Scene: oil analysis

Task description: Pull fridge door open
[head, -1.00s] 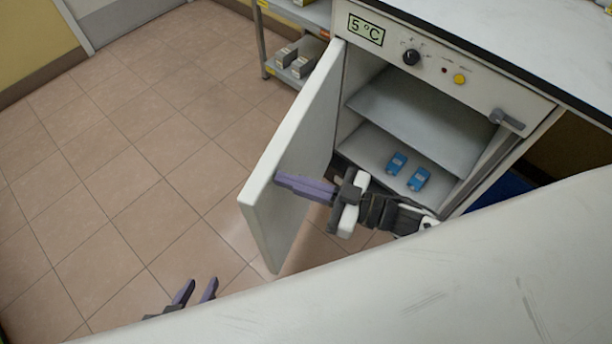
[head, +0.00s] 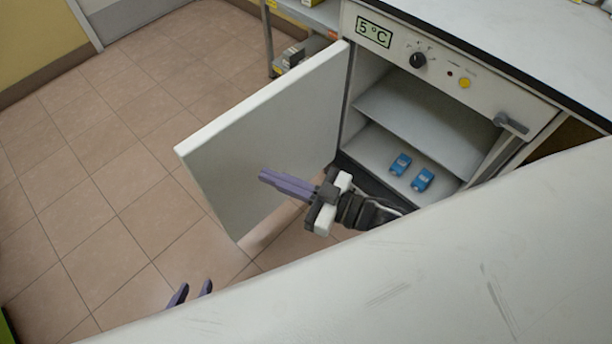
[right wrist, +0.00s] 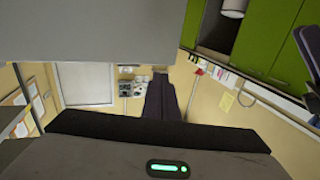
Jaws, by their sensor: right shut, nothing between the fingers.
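The fridge (head: 440,62) stands at the right of the head view, with a 5 °C display on its front. Its door (head: 270,125) is swung wide open to the left, inner face visible. My right gripper (head: 264,179) is shut and empty, with its purple fingers pointing left at the door's inner face; whether they touch it I cannot tell. The shut fingers also show in the right wrist view (right wrist: 163,98), below a large pale panel. My left gripper (head: 192,290) is open and empty at the lower left, partly hidden by the pale surface in front.
Two blue boxes (head: 400,164) (head: 422,180) lie on the fridge's lower shelf. A pale worktop (head: 400,285) fills the lower right. A metal rack (head: 310,15) stands behind the door. The tiled floor (head: 100,170) at left is clear.

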